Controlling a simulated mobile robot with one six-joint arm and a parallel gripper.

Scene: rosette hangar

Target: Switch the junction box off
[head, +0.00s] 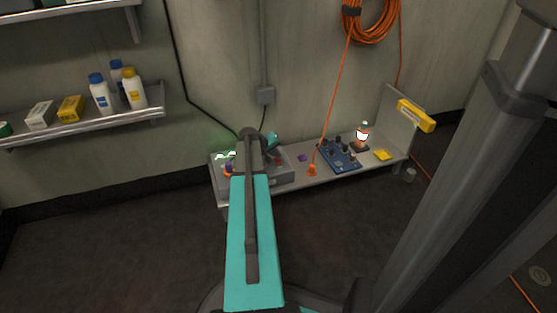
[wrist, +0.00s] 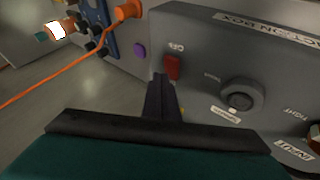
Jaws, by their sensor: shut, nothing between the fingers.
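The junction box (wrist: 205,40) is a grey case whose labelled face fills the right of the wrist view. It carries a red switch (wrist: 173,67) with an "OFF" label beside it, a round grey knob (wrist: 240,95) and an "INPUT" label. My gripper (wrist: 161,82) is shut and empty, its fingertips just beside the red switch. I cannot tell whether they touch it, or which way the switch is set. In the head view the box (head: 286,178) sits on the low bench, partly hidden by my arm, which also hides the fingertips.
On the bench (head: 312,179), right of the box, are a purple piece (head: 302,158), an orange plug (head: 312,170) on a cord, a blue panel (head: 340,157) with knobs, and a bottle (head: 362,136). A green glow shows at the box's left. A shelf (head: 90,128) hangs left.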

